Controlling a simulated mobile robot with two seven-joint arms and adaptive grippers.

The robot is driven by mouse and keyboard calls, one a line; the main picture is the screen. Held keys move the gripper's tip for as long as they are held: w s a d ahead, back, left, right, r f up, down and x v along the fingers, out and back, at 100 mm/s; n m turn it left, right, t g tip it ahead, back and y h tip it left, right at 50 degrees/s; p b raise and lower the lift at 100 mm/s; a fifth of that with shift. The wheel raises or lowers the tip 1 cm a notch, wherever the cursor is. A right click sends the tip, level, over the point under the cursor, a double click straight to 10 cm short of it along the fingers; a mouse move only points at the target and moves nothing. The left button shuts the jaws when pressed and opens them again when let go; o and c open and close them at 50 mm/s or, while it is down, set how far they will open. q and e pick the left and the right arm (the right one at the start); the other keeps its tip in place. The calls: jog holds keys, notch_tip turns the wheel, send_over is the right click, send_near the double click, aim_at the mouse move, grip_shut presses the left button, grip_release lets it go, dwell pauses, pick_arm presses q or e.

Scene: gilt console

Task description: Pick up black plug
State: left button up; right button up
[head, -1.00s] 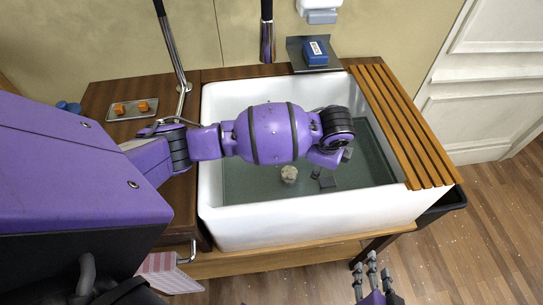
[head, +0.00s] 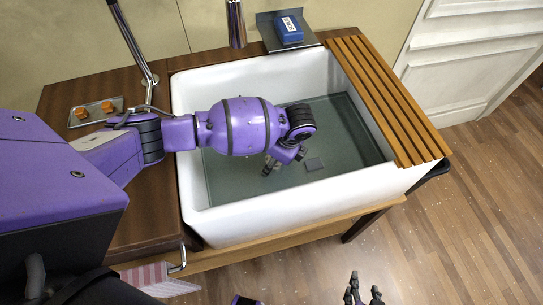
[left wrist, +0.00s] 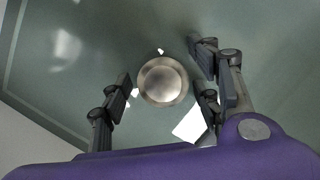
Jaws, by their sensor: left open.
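No black plug shows clearly in the sink. The disc is hidden behind the gripper in the head view. My right gripper (head: 363,290) is at the bottom of the head view, its fingers apart and empty, away from the sink.
A slatted wooden board (head: 388,100) covers the sink's right side. A blue box (head: 289,29) sits on a ledge behind. A tap spout (head: 236,24) hangs above the back rim. A metal plate with orange knobs (head: 96,111) is on the left counter.

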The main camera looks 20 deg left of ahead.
pick_arm(q)
jog(key=c, duration=1.3)
jog(key=shift+o, duration=0.2)
jog(key=shift+w+r, duration=0.1)
jog(key=shift+r, duration=0.5)
jog(key=s+d+r, duration=0.2)
jog(key=d+r, duration=1)
jog(key=d, duration=0.2)
